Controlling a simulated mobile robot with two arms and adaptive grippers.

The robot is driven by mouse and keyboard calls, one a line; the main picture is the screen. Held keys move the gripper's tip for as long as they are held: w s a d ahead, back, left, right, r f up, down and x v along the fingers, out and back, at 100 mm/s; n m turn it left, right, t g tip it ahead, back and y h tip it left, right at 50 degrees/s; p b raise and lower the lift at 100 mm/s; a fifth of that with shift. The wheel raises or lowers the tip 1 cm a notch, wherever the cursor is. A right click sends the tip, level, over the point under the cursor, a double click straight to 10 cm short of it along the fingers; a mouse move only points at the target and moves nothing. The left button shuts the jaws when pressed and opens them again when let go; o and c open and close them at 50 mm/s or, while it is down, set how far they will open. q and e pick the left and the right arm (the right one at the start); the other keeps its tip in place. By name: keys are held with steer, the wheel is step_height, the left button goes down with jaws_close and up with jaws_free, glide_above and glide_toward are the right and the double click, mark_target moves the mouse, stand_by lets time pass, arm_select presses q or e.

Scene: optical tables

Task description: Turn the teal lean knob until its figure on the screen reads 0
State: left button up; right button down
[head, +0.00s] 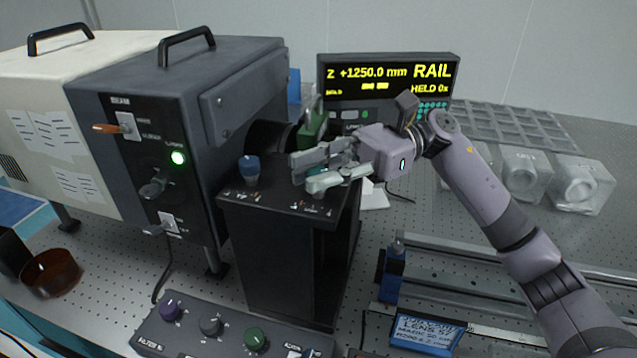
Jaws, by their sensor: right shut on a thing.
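My right gripper (312,172) is at the right part of the top of a black stand, its fingers closed around the teal lean knob. The fingers cover nearly all of that knob, so its turn cannot be seen. A blue knob (249,165) stands uncovered on the left of the same top. The screen (388,80) behind shows "Z +1250.0 mm", "RAIL" and "HELD 0x" in yellow. Its smaller line is too blurred to read, and I cannot make out a lean figure. My left gripper is not in view.
A dark box (190,130) with a lit green lamp stands left of the black stand (290,250). A control panel (190,345) with purple, grey and green knobs lies in front. A rail (480,265) and clear boxes (580,183) are at right. A brown bowl (52,272) sits at left.

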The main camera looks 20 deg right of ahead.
stand_by(0.3)
steer(key=c, duration=1.3)
jaws_free()
steer(key=v, duration=1.2)
steer(key=shift+w, duration=0.15)
steer(key=shift+a, duration=0.1)
steer(key=shift+c, duration=0.2)
